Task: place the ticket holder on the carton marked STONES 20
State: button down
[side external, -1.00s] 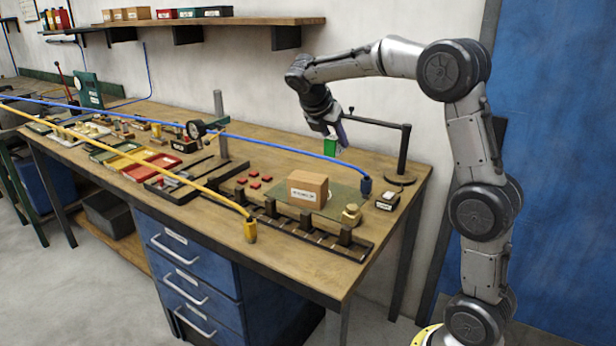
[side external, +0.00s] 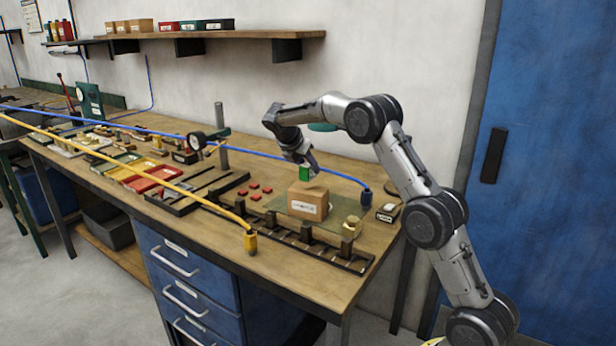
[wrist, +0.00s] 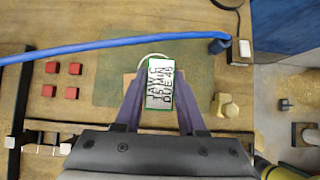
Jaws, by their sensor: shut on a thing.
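The ticket holder (side external: 305,173) is a small green-edged block, and the wrist view shows its white face with dark lettering (wrist: 160,83). My gripper (side external: 311,163) is shut on it, with a purple finger on each side in the wrist view (wrist: 159,106). The brown carton (side external: 308,197) stands on a green mat with a white label on its front, too small to read. The holder is over the carton's top, close to it; I cannot tell whether they touch. In the wrist view, the holder and fingers hide most of the carton (wrist: 129,79).
A blue hose (side external: 260,153) runs behind the carton, ending at a dark fitting (side external: 366,196). Red blocks (side external: 254,197) lie left of the green mat (side external: 344,209). A dark slotted rail (side external: 290,240) runs in front. A brass piece (side external: 352,228) stands at the right.

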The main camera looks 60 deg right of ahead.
aim_at(308, 176)
jog(key=shift+w+d+f, duration=0.15)
jog(key=shift+w+f, duration=0.05)
jog(key=shift+f, duration=1.55)
jog(key=shift+f, duration=0.15)
jog(key=c, duration=0.5)
grip_release()
